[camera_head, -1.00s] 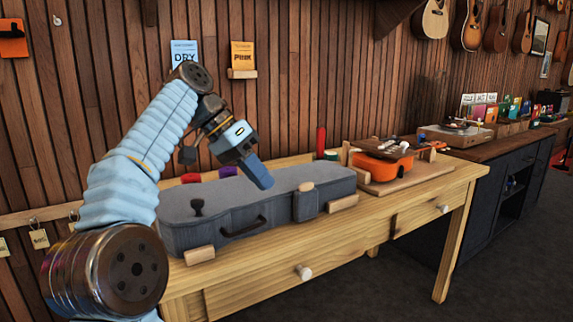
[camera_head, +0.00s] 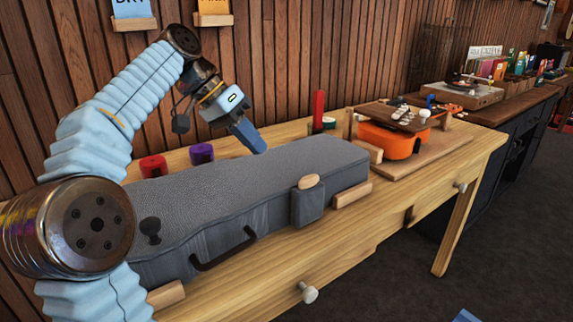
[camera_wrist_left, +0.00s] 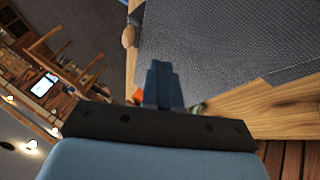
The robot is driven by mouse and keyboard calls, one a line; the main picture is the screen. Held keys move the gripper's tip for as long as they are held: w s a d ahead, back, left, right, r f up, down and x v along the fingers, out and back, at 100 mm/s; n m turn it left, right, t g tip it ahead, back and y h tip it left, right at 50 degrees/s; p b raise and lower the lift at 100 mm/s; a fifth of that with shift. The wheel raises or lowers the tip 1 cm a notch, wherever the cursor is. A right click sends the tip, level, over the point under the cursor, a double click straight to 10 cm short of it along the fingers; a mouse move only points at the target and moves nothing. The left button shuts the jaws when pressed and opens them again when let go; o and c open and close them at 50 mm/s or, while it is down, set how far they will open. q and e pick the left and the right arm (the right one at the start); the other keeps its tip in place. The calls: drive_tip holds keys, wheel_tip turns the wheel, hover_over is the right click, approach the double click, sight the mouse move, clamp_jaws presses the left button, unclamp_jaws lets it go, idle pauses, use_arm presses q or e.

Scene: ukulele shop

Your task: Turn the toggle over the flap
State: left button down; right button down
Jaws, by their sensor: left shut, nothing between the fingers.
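The grey ukulele case (camera_head: 250,180) lies closed along the bench. On its front side a grey flap (camera_head: 307,206) hangs down, with a small wooden toggle (camera_head: 308,182) at its top. The toggle also shows at the case's edge in the left wrist view (camera_wrist_left: 128,37). My left gripper (camera_head: 252,142) is shut and empty, above the case's far edge, behind and left of the toggle and apart from it. Its closed fingers show over the case edge in the left wrist view (camera_wrist_left: 161,80). A blue tip at the bottom edge (camera_head: 465,316) seems part of my right gripper.
A dark knob (camera_head: 150,229) and handle (camera_head: 224,250) are on the case's near part. Wooden blocks (camera_head: 352,194) brace it. Red (camera_head: 153,166) and purple (camera_head: 202,153) rolls stand behind. An orange ukulele (camera_head: 390,140) lies on a board to the right.

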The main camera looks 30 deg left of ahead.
sight(287, 184)
use_arm(q)
drive_tip(key=x, duration=0.5)
drive_tip(key=shift+d+f, duration=0.25)
drive_tip(key=shift+f, duration=0.1)
drive_tip(key=shift+s+d+r, duration=0.1)
drive_tip(key=shift+d, duration=1.9)
